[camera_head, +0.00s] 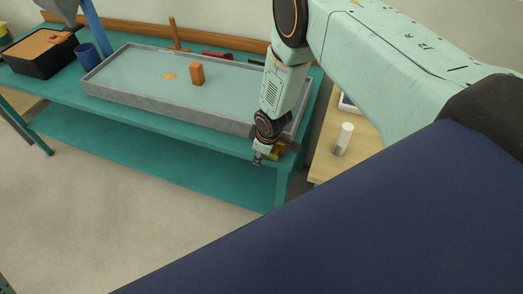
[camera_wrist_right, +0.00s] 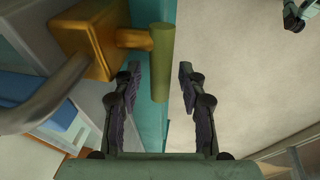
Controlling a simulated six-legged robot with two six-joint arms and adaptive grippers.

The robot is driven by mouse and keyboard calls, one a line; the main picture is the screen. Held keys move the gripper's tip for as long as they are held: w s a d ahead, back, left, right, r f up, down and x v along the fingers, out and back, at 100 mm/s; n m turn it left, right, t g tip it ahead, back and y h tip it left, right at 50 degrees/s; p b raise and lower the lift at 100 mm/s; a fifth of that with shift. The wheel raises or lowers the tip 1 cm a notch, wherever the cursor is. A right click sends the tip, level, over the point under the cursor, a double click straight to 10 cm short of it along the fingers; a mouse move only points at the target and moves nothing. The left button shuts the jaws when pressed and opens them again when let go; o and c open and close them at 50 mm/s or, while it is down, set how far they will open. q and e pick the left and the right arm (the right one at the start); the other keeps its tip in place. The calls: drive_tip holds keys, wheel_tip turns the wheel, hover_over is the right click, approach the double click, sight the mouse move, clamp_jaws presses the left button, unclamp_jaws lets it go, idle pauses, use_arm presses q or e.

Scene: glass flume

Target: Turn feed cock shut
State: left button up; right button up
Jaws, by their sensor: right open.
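The feed cock has a brass body (camera_wrist_right: 88,38) at the upper left of the right wrist view, with a grey pipe (camera_wrist_right: 45,100) running into it. A short brass stem joins it to an olive bar handle (camera_wrist_right: 162,62). My right gripper (camera_wrist_right: 160,68) is open, one finger on each side of the handle's lower part in the picture. I see no clear contact, and cannot tell how deep the handle sits between the fingers. In the head view my right gripper (camera_head: 262,152) is at the flume table's near right corner, partly covering the cock (camera_head: 280,150).
The teal table (camera_head: 150,125) bears the grey-walled flume tray (camera_head: 165,113) with an upright orange block (camera_head: 197,74). A wooden side table (camera_head: 325,165) with a white cylinder (camera_head: 343,138) stands right. A blue cup (camera_head: 88,56) and black sand tray (camera_head: 40,65) are left. Floor in front is clear.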

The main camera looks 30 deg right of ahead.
drive_tip(key=shift+r, duration=0.15)
drive_tip(key=v, duration=1.1)
drive_tip(key=shift+r, duration=0.35)
drive_tip(key=shift+o, duration=0.3)
drive_tip(key=shift+s, duration=0.2)
